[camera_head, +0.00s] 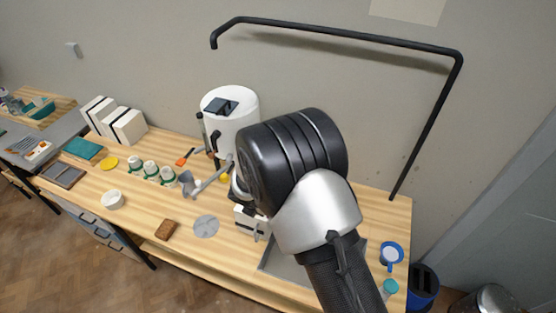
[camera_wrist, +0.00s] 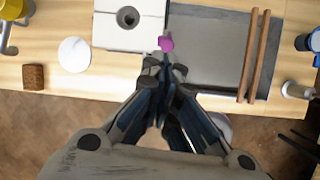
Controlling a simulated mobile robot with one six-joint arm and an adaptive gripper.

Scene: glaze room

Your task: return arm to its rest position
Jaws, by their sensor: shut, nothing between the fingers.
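My gripper (camera_wrist: 164,75) points away from the wrist camera, its two fingers closed together with nothing between them. It hangs over the front part of the wooden workbench (camera_wrist: 110,82), near a white block with a round dark hole (camera_wrist: 112,24) and a grey tray (camera_wrist: 208,55). A small magenta piece (camera_wrist: 166,43) shows just beyond the fingertips; I cannot tell what it belongs to. In the head view my arm fills the middle and hides the gripper.
A white machine (camera_head: 228,118) stands at the back of the bench, close to my arm. A black overhead rail (camera_head: 340,34) rises behind. Several white-and-green cups (camera_head: 150,169), a brown block (camera_head: 166,229), a grey disc (camera_head: 206,226) and a blue-rimmed mug (camera_head: 391,253) stand around.

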